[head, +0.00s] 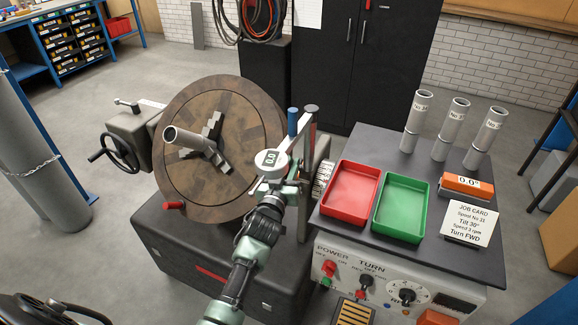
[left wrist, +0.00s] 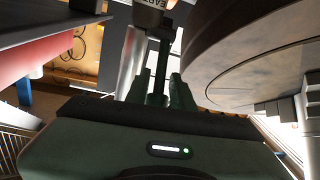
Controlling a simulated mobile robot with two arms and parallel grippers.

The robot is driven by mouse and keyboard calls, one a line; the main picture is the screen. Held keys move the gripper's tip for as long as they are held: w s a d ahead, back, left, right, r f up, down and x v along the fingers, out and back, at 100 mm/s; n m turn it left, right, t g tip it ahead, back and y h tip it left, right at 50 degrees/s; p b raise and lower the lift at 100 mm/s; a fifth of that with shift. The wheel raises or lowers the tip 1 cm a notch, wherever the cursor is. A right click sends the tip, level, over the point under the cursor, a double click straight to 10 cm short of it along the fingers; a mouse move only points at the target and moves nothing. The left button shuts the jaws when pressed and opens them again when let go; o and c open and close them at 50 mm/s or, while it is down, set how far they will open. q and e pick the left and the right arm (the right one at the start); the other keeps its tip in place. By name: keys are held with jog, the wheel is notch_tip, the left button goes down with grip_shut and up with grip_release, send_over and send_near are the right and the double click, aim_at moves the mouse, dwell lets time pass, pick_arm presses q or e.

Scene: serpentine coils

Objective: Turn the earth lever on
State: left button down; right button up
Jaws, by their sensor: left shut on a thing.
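A label that seems to read EARTH (left wrist: 144,27) shows upside down just beyond the bar. In the head view the lever is largely hidden by the gripper and gauge. I cannot tell its on or off position. My right gripper is in neither view.
A grey bench (head: 385,148) stands at right with a red tray (head: 349,219), a green tray (head: 375,222) and a job card (head: 471,223). Its front panel (head: 335,255) carries knobs. A blue-topped post (head: 292,122) stands close behind the gripper. Open floor lies at left.

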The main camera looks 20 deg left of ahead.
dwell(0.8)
pick_arm(q)
jog(key=shift+r+p, duration=0.2)
jog(key=shift+p, duration=0.2)
jog(key=w+r+g+p, duration=0.1)
jog(key=g+p, duration=0.1)
jog(key=p, duration=0.5)
jog(key=shift+w+r, duration=0.1)
jog(key=shift+r, duration=0.1)
jog(key=shift+w+f+g+p, duration=0.1)
jog(key=shift+f+g+p, duration=0.1)
jog(key=shift+g+p, duration=0.25)
jog(key=c, duration=1.5)
grip_release()
jog(key=shift+o, duration=0.2)
